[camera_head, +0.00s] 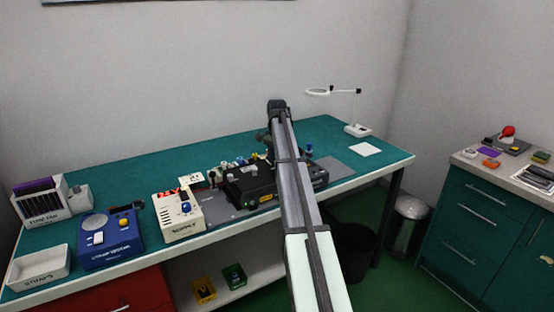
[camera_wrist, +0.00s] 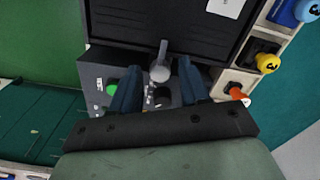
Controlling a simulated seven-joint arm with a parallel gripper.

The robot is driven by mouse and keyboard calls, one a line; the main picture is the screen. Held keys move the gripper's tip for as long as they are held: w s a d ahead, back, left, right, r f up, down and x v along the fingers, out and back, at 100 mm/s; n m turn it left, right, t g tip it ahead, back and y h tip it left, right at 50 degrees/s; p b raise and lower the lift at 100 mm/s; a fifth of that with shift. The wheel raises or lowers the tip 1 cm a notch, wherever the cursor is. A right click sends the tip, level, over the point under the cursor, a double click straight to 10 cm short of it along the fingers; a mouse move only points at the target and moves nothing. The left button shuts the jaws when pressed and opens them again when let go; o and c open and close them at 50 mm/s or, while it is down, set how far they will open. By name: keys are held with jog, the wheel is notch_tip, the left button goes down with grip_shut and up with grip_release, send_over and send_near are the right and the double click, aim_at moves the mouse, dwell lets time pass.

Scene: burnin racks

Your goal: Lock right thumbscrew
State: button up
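A grey metal thumbscrew (camera_wrist: 160,73) with a thin stem shows in the wrist view, at the edge of a black ribbed unit (camera_wrist: 150,22). My gripper (camera_wrist: 160,78) has its two blue fingers apart, one on each side of the thumbscrew, with gaps visible. I cannot tell whether the fingertips are level with its head. In the head view the black unit (camera_head: 247,187) sits on the bench, partly hidden behind my arm. My gripper is mostly hidden there, and the thumbscrew cannot be made out.
A green button (camera_wrist: 112,89) is beside the left finger. Yellow (camera_wrist: 268,63) and orange (camera_wrist: 237,92) knobs are at the right. On the bench (camera_head: 130,178) are a supply box (camera_head: 178,222), a blue device (camera_head: 108,246) and a straps tray (camera_head: 38,270). A lamp (camera_head: 357,128) stands right.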

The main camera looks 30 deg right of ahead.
notch_tip(320, 180, up, 14)
jog(key=shift+f, duration=0.1)
dwell(0.7)
dwell(0.4)
